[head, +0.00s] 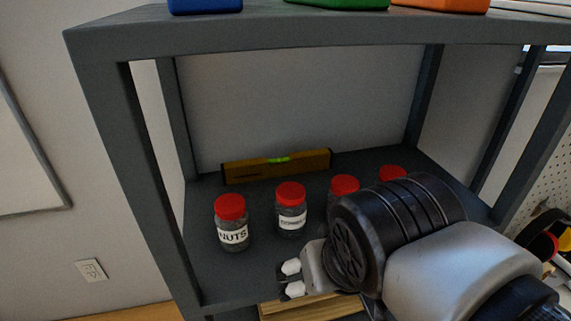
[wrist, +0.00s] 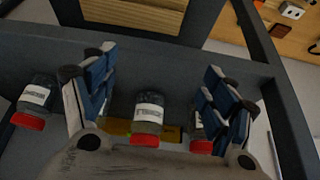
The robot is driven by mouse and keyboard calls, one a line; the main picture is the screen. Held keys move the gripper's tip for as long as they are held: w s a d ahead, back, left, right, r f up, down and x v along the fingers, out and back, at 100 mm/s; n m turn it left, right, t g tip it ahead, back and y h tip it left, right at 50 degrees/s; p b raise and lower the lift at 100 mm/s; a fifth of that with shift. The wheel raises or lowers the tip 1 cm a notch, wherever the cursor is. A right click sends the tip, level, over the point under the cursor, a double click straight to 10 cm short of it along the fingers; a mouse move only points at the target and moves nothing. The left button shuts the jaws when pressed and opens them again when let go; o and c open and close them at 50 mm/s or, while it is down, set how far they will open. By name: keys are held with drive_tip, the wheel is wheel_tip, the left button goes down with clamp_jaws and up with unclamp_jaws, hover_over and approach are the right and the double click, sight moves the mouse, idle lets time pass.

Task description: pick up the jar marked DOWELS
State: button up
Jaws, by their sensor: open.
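Several glass jars with red lids and white labels stand in a row on the shelf. In the head view, the leftmost jar (head: 232,224) reads NUTS. The second jar (head: 291,210) has a label too small to read surely. The third jar (head: 344,188) and fourth jar (head: 392,174) are mostly hidden by my arm, so I cannot tell which jar is marked DOWELS. My gripper (head: 291,279) is open at the shelf's front edge, in front of the jars. In the wrist view, one jar (wrist: 148,112) appears between the spread fingers; its label is unreadable.
A yellow spirit level (head: 277,166) lies behind the jars. The grey shelf unit (head: 115,130) has uprights at its sides and a board above, bearing blue (head: 205,5), green (head: 336,3) and orange (head: 440,4) bins. In the wrist view, another jar (wrist: 35,97) stands left of the fingers.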

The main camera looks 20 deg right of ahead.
sight(291, 194)
drive_tip(key=shift+m+h, duration=0.4)
drive_tip(key=shift+m, duration=0.4)
drive_tip(key=w, duration=0.1)
drive_tip(key=w+a+r, duration=0.1)
drive_tip(key=w, duration=0.1)
drive_tip(key=w+a+r, duration=0.1)
drive_tip(key=w, duration=0.1)
drive_tip(key=shift+w+r, duration=0.2)
drive_tip(key=shift+r, duration=0.05)
drive_tip(key=shift+w+r+g, duration=0.1)
drive_tip(key=shift+w+g, duration=0.2)
drive_tip(key=shift+w, duration=0.1)
drive_tip(key=w, duration=0.3)
drive_tip(key=w+d+p, duration=0.1)
drive_tip(key=w, duration=0.2)
drive_tip(key=w+d+p, duration=0.1)
drive_tip(key=w, duration=0.3)
drive_tip(key=shift+w, duration=0.1)
drive_tip(key=shift+w+d+f, duration=0.1)
drive_tip(key=shift+w+f, duration=0.15)
drive_tip(key=shift+w, duration=0.1)
drive_tip(key=x, duration=0.4)
drive_tip(key=shift+w+f, duration=0.15)
drive_tip(key=shift+f, duration=0.05)
drive_tip(key=shift+c, duration=0.8)
drive_tip(key=shift+r, duration=0.1)
drive_tip(key=c, duration=1.3)
